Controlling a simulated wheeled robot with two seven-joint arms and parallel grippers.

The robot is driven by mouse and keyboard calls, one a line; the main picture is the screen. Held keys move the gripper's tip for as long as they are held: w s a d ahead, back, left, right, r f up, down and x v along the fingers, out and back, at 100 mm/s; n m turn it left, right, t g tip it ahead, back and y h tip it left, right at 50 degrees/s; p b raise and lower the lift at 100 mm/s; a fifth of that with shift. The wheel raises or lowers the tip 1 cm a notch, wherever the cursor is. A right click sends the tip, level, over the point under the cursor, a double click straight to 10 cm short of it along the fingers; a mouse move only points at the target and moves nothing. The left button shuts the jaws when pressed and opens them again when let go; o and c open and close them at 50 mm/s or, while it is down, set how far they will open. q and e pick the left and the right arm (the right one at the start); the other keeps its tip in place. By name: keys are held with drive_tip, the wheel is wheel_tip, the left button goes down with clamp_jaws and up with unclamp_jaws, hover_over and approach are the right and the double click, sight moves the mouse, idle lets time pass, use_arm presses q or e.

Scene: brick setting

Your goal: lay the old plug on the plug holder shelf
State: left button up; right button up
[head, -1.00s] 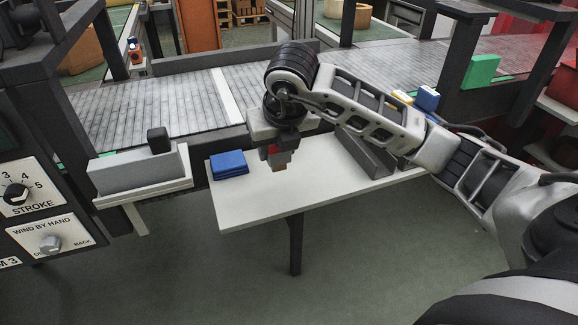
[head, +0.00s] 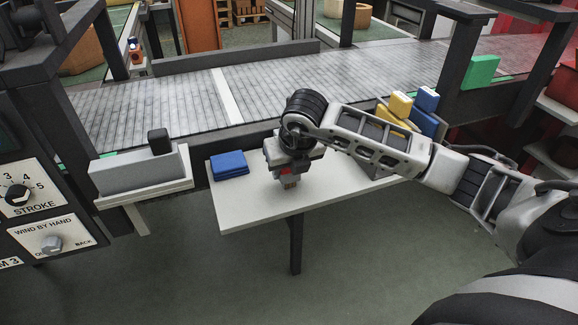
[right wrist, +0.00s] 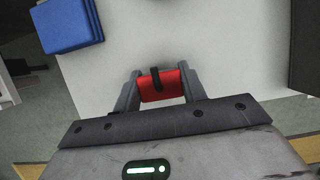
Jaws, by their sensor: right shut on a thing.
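My right gripper (head: 289,182) is over the white shelf top (head: 245,208), right of the blue stack, with its fingers pointing down. It is shut on a red block (right wrist: 175,87) with a dark strip over its middle, which I take to be the old plug. In the right wrist view, the grey fingers hold it from both sides. In the head view it is mostly hidden by the gripper. I cannot tell whether it touches the shelf top. My left gripper is not in view.
A blue stack (head: 229,164) lies on the shelf's left end. A grey block with a black knob (head: 140,172) stands on a ledge further left. Yellow (head: 392,117) and blue (head: 427,100) pieces are at the right. The shelf's front part is clear. The conveyor (head: 150,103) runs behind.

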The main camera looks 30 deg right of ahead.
drive_tip(key=o, duration=1.1)
